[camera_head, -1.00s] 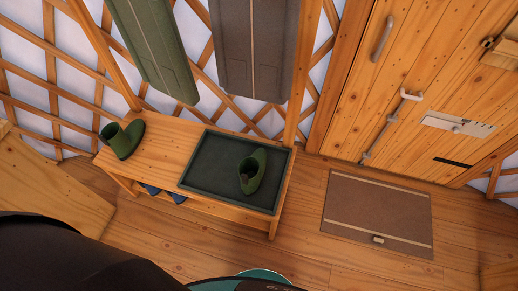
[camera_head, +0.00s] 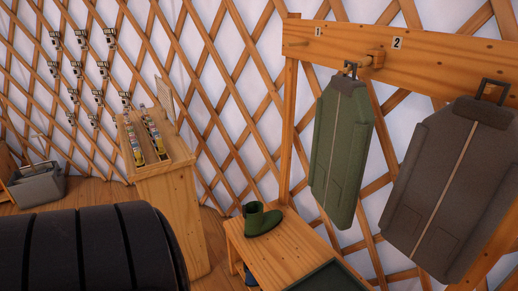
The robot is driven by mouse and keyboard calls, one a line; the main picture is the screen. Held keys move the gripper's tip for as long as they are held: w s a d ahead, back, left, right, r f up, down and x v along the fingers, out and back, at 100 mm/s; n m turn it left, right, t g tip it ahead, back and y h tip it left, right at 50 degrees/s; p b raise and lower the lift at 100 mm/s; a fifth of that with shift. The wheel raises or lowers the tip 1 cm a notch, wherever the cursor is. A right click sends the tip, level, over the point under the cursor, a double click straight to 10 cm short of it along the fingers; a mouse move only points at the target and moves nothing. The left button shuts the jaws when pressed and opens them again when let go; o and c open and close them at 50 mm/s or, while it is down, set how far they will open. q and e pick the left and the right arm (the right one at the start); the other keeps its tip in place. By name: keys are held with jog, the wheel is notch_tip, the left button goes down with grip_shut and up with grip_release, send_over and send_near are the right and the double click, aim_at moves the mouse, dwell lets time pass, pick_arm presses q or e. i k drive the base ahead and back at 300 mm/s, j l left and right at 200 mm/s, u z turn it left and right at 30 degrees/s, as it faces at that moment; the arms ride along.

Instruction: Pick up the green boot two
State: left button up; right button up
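A green boot (camera_head: 260,220) stands upright on the left end of a wooden bench (camera_head: 290,250). Its open top faces up and its toe points right. No marking shows that tells whether it is boot two. Part of a dark tray (camera_head: 335,278) shows on the bench at the bottom edge. The part of the tray where another boot lay earlier is out of view. Neither of my grippers is in view. A black ridged part, likely of my own arm, fills the lower left.
A green coat (camera_head: 340,150) and a brown coat (camera_head: 445,185) hang from a rail (camera_head: 440,62) above the bench. A wooden cabinet (camera_head: 168,205) with small items on top stands left of the bench. A grey bin (camera_head: 38,185) is on the floor at far left.

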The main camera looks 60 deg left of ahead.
aim_at(257, 224)
jog(key=u, duration=1.4)
